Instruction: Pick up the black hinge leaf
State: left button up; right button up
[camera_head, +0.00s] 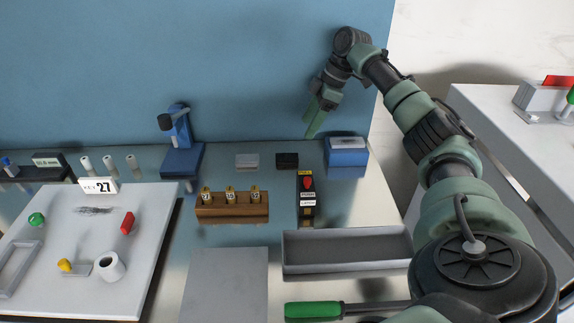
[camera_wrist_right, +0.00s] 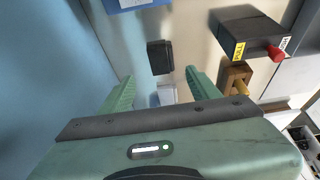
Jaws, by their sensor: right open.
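The black hinge leaf (camera_head: 287,160) lies on the back part of the table, between a light grey piece (camera_head: 247,160) and a blue box (camera_head: 346,152). My right gripper (camera_head: 314,122) hangs above the table, behind and to the right of the leaf. In the right wrist view the black leaf (camera_wrist_right: 159,57) shows beyond the open fingers (camera_wrist_right: 160,76), roughly centred between them and apart from them. The grey piece (camera_wrist_right: 167,94) shows between the fingers, lower in the picture. Nothing is held. My left gripper is not in view.
A black-and-yellow box with a red knob (camera_head: 306,195) and a wooden block with several cylinders (camera_head: 232,206) stand in front of the leaf. A grey tray (camera_head: 345,268) and green-handled tool (camera_head: 313,310) are nearer. The blue wall (camera_head: 200,60) rises behind.

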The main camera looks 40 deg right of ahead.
aim_at(295, 156)
notch_tip(295, 156, down, 4)
jog(key=shift+w+b, duration=0.1)
jog(key=shift+b, duration=0.85)
jog(key=shift+w+a+f, duration=0.15)
jog(key=shift+a+f, duration=0.1)
jog(key=shift+f, duration=0.3)
jog(key=x, duration=0.3)
jog(key=p+x, duration=0.1)
jog(key=x, duration=0.2)
jog(key=shift+w, duration=0.25)
grip_shut()
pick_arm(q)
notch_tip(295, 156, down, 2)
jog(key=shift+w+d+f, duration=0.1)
pick_arm(e)
jog(key=shift+r, duration=0.1)
